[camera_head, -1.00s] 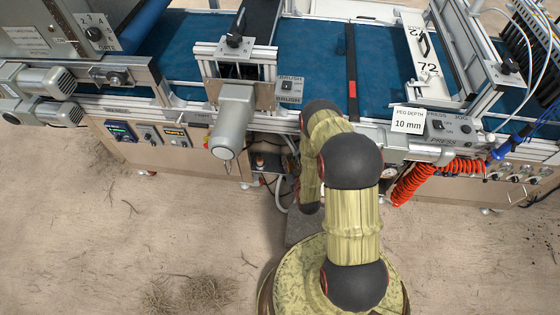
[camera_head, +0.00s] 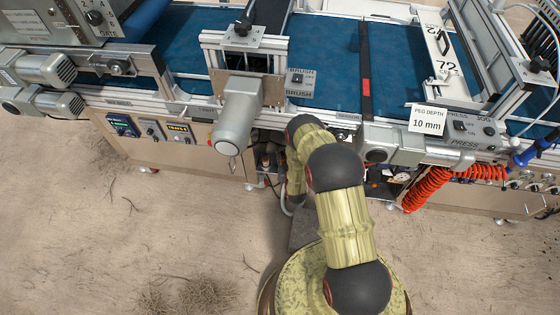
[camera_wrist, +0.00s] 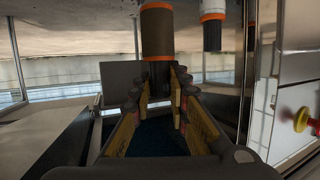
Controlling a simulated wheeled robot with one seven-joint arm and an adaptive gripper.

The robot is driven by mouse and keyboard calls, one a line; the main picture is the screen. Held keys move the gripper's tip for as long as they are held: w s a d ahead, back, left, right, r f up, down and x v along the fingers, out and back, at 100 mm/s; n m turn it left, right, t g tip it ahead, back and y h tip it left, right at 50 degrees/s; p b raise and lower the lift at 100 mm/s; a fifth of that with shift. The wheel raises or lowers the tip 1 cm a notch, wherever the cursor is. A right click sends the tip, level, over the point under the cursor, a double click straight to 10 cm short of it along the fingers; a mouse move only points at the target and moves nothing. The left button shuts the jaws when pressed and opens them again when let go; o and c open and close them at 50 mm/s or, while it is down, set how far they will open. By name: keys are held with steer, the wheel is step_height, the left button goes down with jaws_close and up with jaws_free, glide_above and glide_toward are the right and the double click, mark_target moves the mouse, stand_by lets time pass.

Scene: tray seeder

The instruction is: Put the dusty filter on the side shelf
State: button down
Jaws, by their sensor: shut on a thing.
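In the wrist view, a brown cylinder with orange bands (camera_wrist: 157,33), which looks like the dusty filter, stands upright just beyond my gripper (camera_wrist: 159,88). My gripper's fingers close around its narrower dark lower part. In the head view my arm reaches under the front of the machine, and my gripper and the filter are hidden there. I cannot tell for sure which surface is the side shelf; a flat grey surface (camera_wrist: 45,135) lies at the left in the wrist view.
A second, white and dark cylinder with an orange band (camera_wrist: 212,25) hangs to the right. A metal panel with a red and yellow knob (camera_wrist: 302,119) is close on the right. In the head view, a coiled orange hose (camera_head: 428,187) hangs right of my arm.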

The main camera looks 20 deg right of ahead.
steer(key=shift+w+a+f+b, duration=0.15)
steer(key=shift+w+f+b, duration=0.15)
steer(key=shift+w+f, duration=0.4)
steer(key=shift+w+f+b, duration=0.2)
steer(key=shift+f+b, duration=0.55)
steer(key=shift+f, duration=1.05)
steer(key=shift+f, duration=0.15)
steer(key=c, duration=1.7)
jaws_free()
